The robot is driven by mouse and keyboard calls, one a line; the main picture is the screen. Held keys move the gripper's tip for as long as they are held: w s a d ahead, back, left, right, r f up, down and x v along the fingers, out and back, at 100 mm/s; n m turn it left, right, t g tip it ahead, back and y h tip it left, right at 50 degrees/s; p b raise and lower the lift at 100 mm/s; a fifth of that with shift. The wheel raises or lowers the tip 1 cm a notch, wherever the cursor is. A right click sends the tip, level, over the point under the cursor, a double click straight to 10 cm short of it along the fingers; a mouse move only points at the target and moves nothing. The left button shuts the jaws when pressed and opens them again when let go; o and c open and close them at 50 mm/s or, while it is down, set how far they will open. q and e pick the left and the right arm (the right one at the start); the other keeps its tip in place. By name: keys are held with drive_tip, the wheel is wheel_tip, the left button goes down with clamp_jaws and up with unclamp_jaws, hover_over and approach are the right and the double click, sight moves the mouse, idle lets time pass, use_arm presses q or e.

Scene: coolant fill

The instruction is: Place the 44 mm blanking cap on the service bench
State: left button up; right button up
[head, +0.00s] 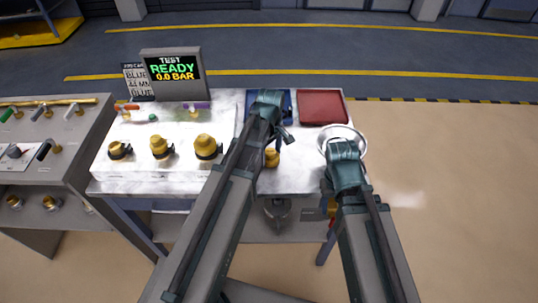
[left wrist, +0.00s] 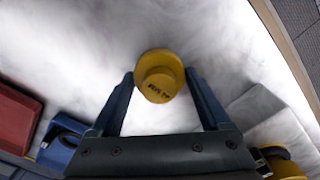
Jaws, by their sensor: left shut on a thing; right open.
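A yellow cap (head: 271,157) is at the front middle of the white service bench (head: 295,181). The same cap (left wrist: 160,75) is between the fingers of my left gripper (left wrist: 160,82) in the left wrist view, with dark lettering on its top that I cannot read surely. My left gripper (head: 279,142) is shut on this cap, close over the bench top; I cannot tell whether the cap touches it. My right gripper (head: 345,150) is open at the bench's right end, in front of a round metal dish; its fingers are mostly hidden.
A blue tray (head: 285,97) and a red tray (head: 322,107) lie at the back. The metal dish (head: 356,133) is at the right. A display (head: 173,72) reads READY, 0.0 BAR.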

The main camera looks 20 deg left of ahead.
sight(270, 151)
use_arm(q)
drive_tip(key=shift+f, duration=0.2)
drive_tip(key=o, duration=1.2)
drive_tip(key=shift+r, duration=0.1)
wheel_tip(270, 151, up, 12)
drive_tip(key=p, duration=1.2)
drive_tip(key=s+d+m, duration=0.3)
drive_tip(key=s+m, duration=0.1)
drive_tip(key=m, duration=0.1)
drive_tip(key=s+d+m, duration=0.4)
drive_tip(key=s+m, duration=0.1)
drive_tip(key=s+d+m+y, duration=0.1)
drive_tip(key=s+d+m, duration=0.2)
drive_tip(key=s+m, duration=0.2)
drive_tip(key=shift+s+d+r+m, duration=0.1)
drive_tip(key=shift+d+r+m, duration=0.15)
drive_tip(key=shift+m, duration=0.25)
